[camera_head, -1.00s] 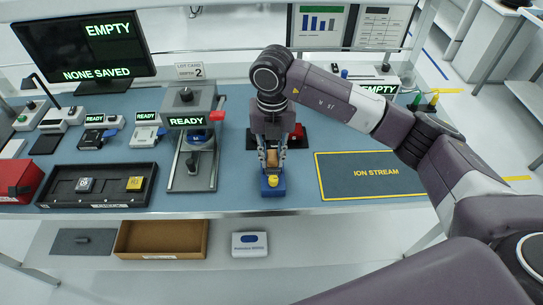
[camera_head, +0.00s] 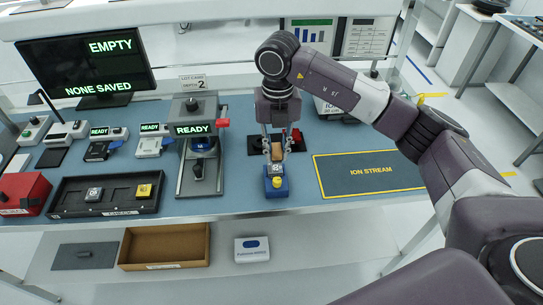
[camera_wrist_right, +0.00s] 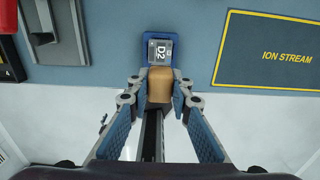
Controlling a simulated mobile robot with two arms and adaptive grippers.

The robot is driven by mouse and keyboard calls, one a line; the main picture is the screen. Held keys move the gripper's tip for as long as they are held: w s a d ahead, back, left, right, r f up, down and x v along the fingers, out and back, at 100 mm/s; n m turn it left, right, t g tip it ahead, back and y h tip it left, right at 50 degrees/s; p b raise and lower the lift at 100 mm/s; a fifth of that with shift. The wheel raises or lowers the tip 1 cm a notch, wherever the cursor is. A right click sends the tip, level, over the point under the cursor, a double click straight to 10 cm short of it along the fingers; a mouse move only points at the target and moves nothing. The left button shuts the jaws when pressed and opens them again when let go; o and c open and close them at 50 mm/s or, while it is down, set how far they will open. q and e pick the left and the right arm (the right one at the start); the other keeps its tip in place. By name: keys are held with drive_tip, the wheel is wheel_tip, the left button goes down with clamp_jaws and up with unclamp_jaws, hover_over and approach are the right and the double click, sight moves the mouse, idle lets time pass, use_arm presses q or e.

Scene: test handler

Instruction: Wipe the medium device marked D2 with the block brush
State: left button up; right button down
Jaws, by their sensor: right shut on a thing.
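The device marked D2 (camera_head: 277,169) is a small grey block in a blue holder (camera_head: 287,188) with a yellow button in front, near the table's front edge. My right gripper (camera_head: 277,155) is shut on the tan block brush (camera_wrist_right: 160,84). I cannot tell whether brush and device touch. My left gripper is not in view.
A black tray (camera_head: 120,208) with two small devices and a grey press-like station (camera_head: 197,165) stand to the left. The ION STREAM mat (camera_head: 370,187) is bare on the right. An open brown box (camera_head: 165,262) is on the lower shelf.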

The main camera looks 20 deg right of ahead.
drive_tip(key=shift+r, duration=0.9)
drive_tip(key=shift+a+r+p, duration=0.1)
drive_tip(key=shift+p, duration=0.2)
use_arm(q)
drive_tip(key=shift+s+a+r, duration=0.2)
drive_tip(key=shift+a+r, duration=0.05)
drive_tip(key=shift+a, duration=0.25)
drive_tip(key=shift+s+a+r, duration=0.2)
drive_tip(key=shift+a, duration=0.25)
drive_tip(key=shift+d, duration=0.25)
